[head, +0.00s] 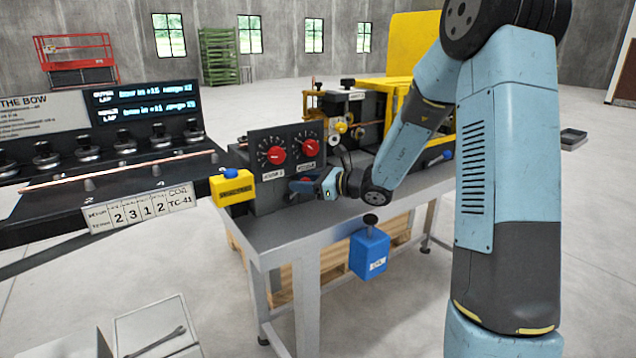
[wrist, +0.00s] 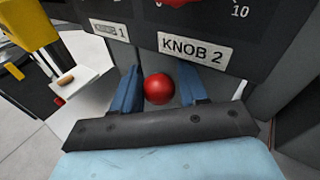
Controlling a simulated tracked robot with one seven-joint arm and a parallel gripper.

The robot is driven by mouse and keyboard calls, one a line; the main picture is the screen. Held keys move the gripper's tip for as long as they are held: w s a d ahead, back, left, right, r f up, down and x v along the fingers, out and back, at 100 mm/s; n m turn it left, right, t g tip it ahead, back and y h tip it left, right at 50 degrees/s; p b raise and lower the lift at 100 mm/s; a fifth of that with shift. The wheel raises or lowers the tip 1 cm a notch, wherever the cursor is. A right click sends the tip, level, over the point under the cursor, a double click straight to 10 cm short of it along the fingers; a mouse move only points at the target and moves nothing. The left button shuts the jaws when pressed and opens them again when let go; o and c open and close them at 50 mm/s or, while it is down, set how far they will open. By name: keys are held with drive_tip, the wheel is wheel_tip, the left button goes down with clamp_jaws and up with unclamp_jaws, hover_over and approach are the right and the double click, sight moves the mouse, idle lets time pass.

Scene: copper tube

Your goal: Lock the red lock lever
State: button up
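The red ball end (wrist: 158,88) of what looks like the lock lever shows in the wrist view, below the KNOB 2 label (wrist: 195,48). My gripper (wrist: 160,88) is open, with one blue finger on each side of the ball. A gap shows beside the ball on both sides, so the fingers look apart from it. The lever's shaft is hidden behind the ball. In the head view my gripper (head: 303,184) is low in front of the dark control panel (head: 262,144). The lever is mostly hidden there.
Two red dials (head: 277,155) sit on the panel above my gripper. A yellow box with a blue button (head: 233,188) stands left of the panel. A blue box (head: 369,254) hangs at the bench's (head: 300,237) front edge. A yellow machine (head: 372,85) stands behind.

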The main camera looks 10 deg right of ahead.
drive_tip(key=v, duration=1.4)
drive_tip(key=shift+a, duration=0.1)
drive_tip(key=shift+c, duration=0.4)
